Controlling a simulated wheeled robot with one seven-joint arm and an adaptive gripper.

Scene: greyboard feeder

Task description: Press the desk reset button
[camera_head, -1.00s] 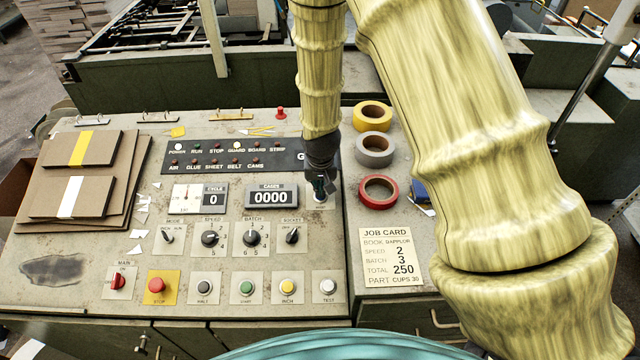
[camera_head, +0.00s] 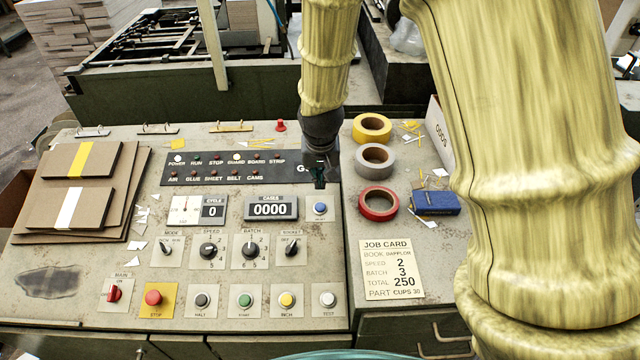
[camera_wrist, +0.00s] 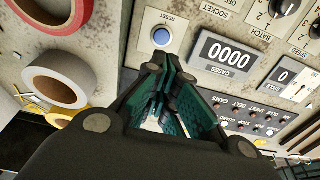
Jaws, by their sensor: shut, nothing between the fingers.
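The reset button (camera_head: 320,208) is a round blue button on a pale square plate, right of the cases counter that reads 0000. It also shows in the wrist view (camera_wrist: 162,37), under a RESET label and just beyond my fingertips. My gripper (camera_head: 320,180) is over the black indicator strip, behind the button in the head view. In the wrist view my gripper (camera_wrist: 155,72) shows dark green fingers closed together with nothing held. A gap shows between the fingertips and the button in the picture. The exact height above the desk cannot be told.
Yellow, grey and red tape rolls (camera_head: 379,203) lie to the right, with a blue box (camera_head: 435,202). Several push buttons line the front, including a red stop button (camera_head: 153,297).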

